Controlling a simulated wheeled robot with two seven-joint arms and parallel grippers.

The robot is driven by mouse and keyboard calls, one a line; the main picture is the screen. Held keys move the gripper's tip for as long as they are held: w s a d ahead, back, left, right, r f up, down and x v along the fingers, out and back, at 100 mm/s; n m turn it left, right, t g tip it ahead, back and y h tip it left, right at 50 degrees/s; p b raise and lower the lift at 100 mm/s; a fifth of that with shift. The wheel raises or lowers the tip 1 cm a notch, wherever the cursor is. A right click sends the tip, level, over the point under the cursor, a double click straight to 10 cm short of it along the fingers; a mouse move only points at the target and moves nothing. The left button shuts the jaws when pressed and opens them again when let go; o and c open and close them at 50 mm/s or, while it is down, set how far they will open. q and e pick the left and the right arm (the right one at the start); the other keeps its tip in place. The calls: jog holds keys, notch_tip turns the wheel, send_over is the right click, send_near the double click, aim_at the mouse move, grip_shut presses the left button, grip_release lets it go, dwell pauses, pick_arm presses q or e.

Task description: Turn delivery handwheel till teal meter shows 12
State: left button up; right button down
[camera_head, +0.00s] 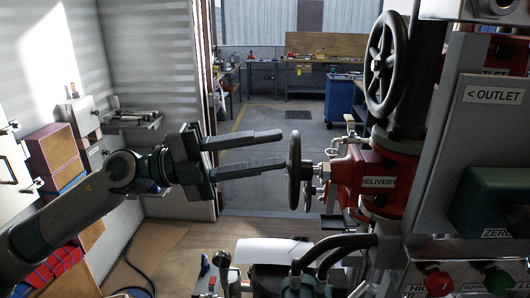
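The delivery handwheel (294,171) is dark and seen nearly edge-on, on the left end of a red valve body (352,175) with a DELIVERY label (379,182). My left gripper (282,147) comes in from the left with two dark fingers spread apart, one above the other. Nothing is between them. Their tips end just left of the wheel's upper rim; whether they touch it I cannot tell. No teal meter face is readable; a dark green housing (490,195) above a ZERO label shows at the right. My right gripper is not in view.
A larger dark handwheel (386,65) stands above the valve, near a grey panel with an OUTLET sign (492,96). Red (438,282) and green (498,279) buttons are at lower right. Black hoses (335,245) run below the delivery wheel. Open floor lies behind.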

pick_arm(q)
jog(key=shift+a+b, duration=0.9)
jog(key=shift+a, duration=1.3)
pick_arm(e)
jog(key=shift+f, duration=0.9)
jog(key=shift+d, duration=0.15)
